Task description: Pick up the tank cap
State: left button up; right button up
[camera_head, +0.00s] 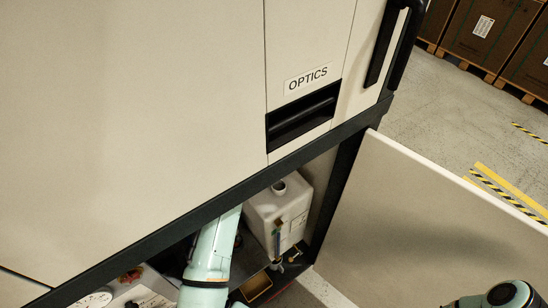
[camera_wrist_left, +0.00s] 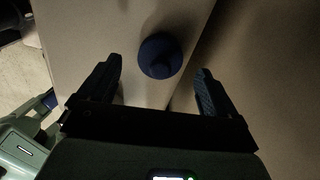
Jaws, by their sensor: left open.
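The dark blue round cap (camera_wrist_left: 160,56) shows in the left wrist view against a pale surface. My left gripper (camera_wrist_left: 158,72) is open, with one finger on each side of the cap and a gap on both sides. Whether the cap lies fully between the fingertips or just beyond them, I cannot tell. The white tank (camera_head: 264,212) stands inside the low cabinet bay in the head view, with a round neck on top. My left arm reaches into this bay, and its gripper is hidden there. I cannot make out the cap in the head view.
The cabinet's dark lower frame (camera_head: 190,227) runs just above my left arm. An open door panel (camera_head: 430,215) stands right of the bay. A small tan tray (camera_head: 256,287) lies below the tank. Part of my right arm shows at lower right.

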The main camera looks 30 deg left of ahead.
pick_arm(q)
jog(key=shift+f, duration=1.1)
jog(key=c, duration=1.1)
